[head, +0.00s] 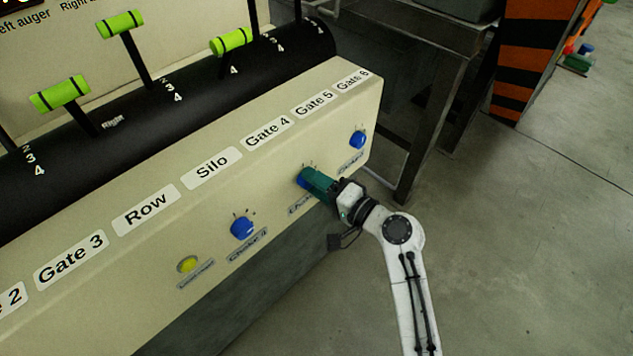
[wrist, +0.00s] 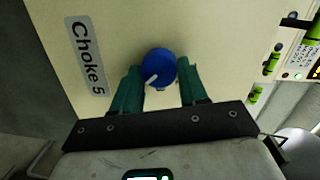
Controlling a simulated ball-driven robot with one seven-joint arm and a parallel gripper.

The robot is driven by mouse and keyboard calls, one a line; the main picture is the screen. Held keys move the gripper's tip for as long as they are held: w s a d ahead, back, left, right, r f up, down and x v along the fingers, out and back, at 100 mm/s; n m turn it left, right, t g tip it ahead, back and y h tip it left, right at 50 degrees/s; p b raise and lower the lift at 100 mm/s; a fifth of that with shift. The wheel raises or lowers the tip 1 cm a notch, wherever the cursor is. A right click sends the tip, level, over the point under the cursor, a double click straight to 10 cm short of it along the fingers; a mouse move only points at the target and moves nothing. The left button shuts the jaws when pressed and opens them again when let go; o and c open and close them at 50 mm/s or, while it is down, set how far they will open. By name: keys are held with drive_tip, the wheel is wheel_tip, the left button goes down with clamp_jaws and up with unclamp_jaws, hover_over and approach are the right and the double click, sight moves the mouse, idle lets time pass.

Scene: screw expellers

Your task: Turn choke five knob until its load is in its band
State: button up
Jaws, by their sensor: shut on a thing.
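The choke five knob (wrist: 159,64) is blue and round with a white pointer mark, beside a "Choke 5" label (wrist: 87,58) in the wrist view. In the head view only a blue edge of it (head: 302,181) shows; the teal fingers hide the rest. My gripper (head: 314,182) reaches the panel front from the lower right. In the wrist view its two teal fingers (wrist: 161,80) are on either side of the knob, shut on it. The pointer slants toward the lower left of that view. I see no readable load reading or band for choke five.
Another blue knob (head: 242,227) and a yellow button (head: 187,264) sit left on the cream panel (head: 330,110). A blue knob (head: 357,139) sits to the right. Green-handled levers (head: 122,24) rise behind.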

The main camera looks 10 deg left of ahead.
drive_tip(key=o, duration=1)
drive_tip(key=shift+o, duration=0.2)
drive_tip(key=shift+d, duration=0.1)
drive_tip(key=f+v, duration=0.1)
drive_tip(key=v, duration=0.9)
drive_tip(key=shift+s+d+r, duration=0.25)
drive_tip(key=shift+r, duration=0.15)
